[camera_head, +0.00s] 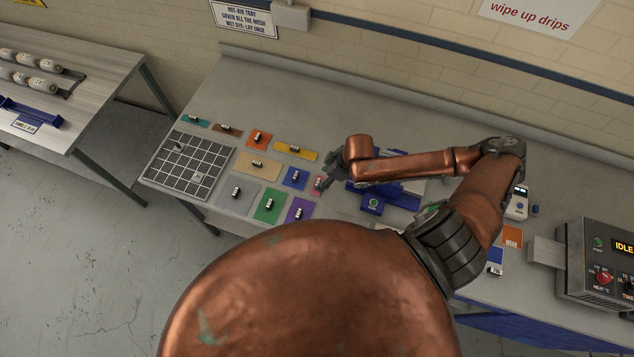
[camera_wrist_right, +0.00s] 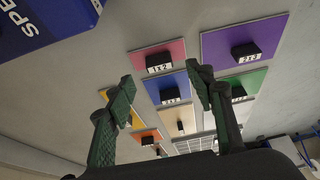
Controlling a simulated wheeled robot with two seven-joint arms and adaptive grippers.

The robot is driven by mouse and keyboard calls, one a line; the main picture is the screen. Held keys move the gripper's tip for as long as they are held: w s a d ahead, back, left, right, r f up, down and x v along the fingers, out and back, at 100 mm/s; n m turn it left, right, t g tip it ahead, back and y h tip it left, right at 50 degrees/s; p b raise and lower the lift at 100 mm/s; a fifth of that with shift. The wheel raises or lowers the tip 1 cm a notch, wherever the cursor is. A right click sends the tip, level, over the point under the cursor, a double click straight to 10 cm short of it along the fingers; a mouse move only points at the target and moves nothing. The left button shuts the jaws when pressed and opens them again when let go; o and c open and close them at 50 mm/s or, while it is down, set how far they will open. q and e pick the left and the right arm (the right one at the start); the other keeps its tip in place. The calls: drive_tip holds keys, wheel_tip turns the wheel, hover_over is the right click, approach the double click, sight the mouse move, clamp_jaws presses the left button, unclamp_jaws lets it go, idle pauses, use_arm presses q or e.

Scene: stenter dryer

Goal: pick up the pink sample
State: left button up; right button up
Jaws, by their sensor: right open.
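The pink sample (camera_wrist_right: 160,49) is a flat pink swatch with a small black block and a white label on it. It lies on the bench in the right wrist view, just beyond my fingertips. In the head view only a sliver of the pink sample (camera_head: 317,188) shows, the rest hidden by my gripper. My right gripper (camera_head: 325,184) is over its right side. In the right wrist view my right gripper (camera_wrist_right: 163,82) has its two green fingers apart with nothing between them. My left gripper is not in view.
Purple (camera_head: 299,210), blue (camera_head: 294,178) and green (camera_head: 269,205) swatches lie close to the pink one. A blue device (camera_head: 373,203) stands just right of my gripper. A gridded tray (camera_head: 187,163) is at the bench's left end. The bench behind the swatches is clear.

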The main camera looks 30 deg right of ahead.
sight(318, 182)
drive_tip(key=x, duration=0.2)
drive_tip(key=shift+w+f+p, duration=0.15)
drive_tip(key=shift+f+p, duration=0.15)
drive_tip(key=shift+p, duration=0.1)
drive_tip(key=shift+x, duration=0.85)
drive_tip(key=shift+a, duration=0.1)
drive_tip(key=c, duration=1.1)
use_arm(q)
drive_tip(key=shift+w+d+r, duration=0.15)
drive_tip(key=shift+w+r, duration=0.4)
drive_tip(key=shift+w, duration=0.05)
use_arm(e)
drive_tip(key=shift+c, duration=0.5)
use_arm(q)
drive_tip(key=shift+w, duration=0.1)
